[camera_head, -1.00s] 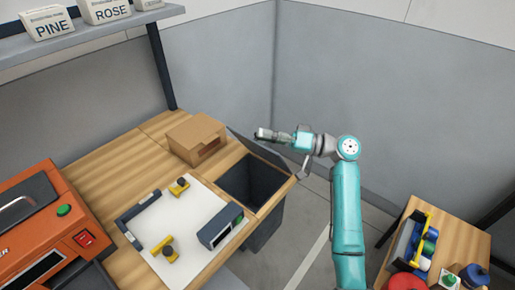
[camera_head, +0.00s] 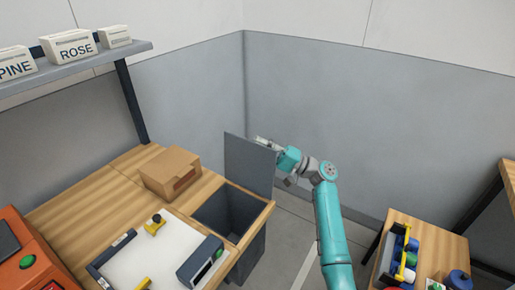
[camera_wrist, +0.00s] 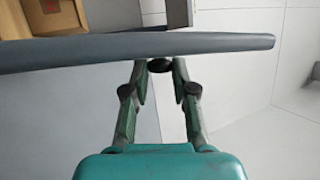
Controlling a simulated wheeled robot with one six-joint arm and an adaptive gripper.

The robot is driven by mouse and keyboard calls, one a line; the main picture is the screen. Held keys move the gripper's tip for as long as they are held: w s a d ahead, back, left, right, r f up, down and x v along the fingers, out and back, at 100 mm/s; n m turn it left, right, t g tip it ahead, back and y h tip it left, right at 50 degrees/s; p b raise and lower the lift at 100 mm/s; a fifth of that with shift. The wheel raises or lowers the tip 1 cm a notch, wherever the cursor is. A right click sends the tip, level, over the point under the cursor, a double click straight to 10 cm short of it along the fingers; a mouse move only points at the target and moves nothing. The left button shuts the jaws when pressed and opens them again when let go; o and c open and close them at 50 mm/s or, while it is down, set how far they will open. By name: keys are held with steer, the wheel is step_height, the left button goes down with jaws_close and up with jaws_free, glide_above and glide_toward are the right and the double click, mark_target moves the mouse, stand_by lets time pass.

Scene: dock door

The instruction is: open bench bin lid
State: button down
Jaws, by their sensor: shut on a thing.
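The bench bin (camera_head: 255,262) is a dark grey box set into the wooden bench, and its opening is uncovered. Its grey lid (camera_head: 245,160) stands about upright along the far right side of the opening. In the wrist view the lid (camera_wrist: 80,52) is seen nearly edge-on, crossing the frame as a long grey band. My gripper (camera_head: 264,143) is at the upper right edge of the lid, on its far side. In the wrist view my gripper (camera_wrist: 160,68) has its fingers closed around a small dark knob (camera_wrist: 160,65) against the lid.
A cardboard box (camera_head: 170,175) sits on the bench left of the bin. A white mat (camera_head: 155,255) with yellow-and-black pieces and a grey device (camera_head: 200,260) lies in front. Grey walls stand behind. A small table (camera_head: 430,240) with coloured items is at right.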

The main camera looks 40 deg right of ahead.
steer(key=shift+d+f, duration=0.1)
stand_by(0.3)
steer(key=c, duration=1)
jaws_free()
steer(key=v, duration=1.2)
